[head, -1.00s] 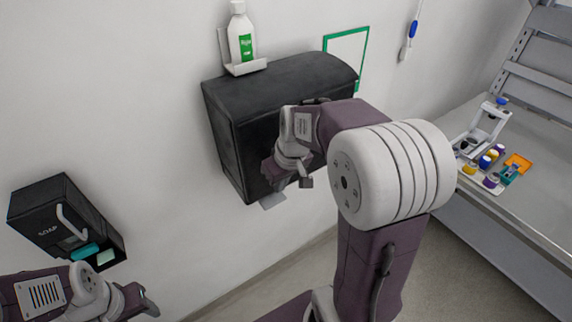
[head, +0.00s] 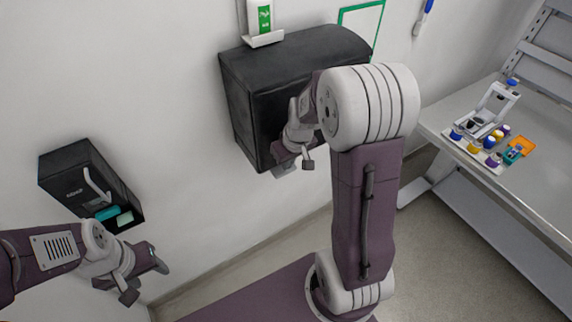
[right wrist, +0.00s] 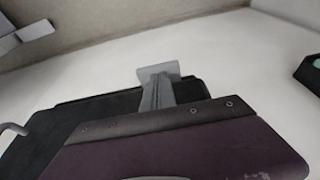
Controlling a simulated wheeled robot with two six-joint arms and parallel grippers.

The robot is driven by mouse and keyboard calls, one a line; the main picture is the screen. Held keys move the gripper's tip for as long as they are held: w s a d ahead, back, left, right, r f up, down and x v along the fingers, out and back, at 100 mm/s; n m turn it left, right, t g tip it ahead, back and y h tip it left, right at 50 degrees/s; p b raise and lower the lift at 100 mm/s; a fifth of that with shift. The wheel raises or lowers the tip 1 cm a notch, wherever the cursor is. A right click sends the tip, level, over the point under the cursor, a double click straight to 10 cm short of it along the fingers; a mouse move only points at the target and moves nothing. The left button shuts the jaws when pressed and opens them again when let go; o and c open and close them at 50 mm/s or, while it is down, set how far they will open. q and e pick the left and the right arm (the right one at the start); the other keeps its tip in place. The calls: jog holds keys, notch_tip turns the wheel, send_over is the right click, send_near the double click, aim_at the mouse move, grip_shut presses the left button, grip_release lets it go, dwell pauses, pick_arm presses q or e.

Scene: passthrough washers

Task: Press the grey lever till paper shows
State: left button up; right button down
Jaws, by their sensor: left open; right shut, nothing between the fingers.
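The black paper dispenser (head: 240,100) hangs on the wall in the head view. A small part of its grey lever (head: 285,171) shows at its lower front edge. In the right wrist view the grey lever (right wrist: 160,85) sticks out past the dispenser's black edge, its base hidden by my purple gripper body. My right gripper (head: 284,155) is shut and empty at the dispenser's lower front, right by the lever; I cannot tell whether they touch. No paper is visible. My left gripper (head: 148,282) is open and empty at lower left, below the soap dispenser.
A black soap dispenser (head: 75,175) with a light handle hangs on the wall at left. A white shelf with a green-labelled bottle (head: 264,18) is above the paper dispenser. A grey bench (head: 440,120) with small coloured items stands at right. Floor between is clear.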

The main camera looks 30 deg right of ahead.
jog(key=shift+w+d+f, duration=0.15)
jog(key=shift+w+f, duration=0.05)
jog(key=shift+f, duration=0.4)
jog(key=shift+w+d+f, duration=0.15)
jog(key=shift+w+f, duration=0.05)
jog(key=shift+f, duration=0.4)
pick_arm(q)
jog(key=shift+d+r, duration=0.1)
jog(key=shift+d, duration=0.15)
pick_arm(e)
jog(key=shift+a, duration=0.1)
pick_arm(q)
jog(key=shift+a, duration=0.1)
pick_arm(e)
jog(key=shift+a, duration=0.1)
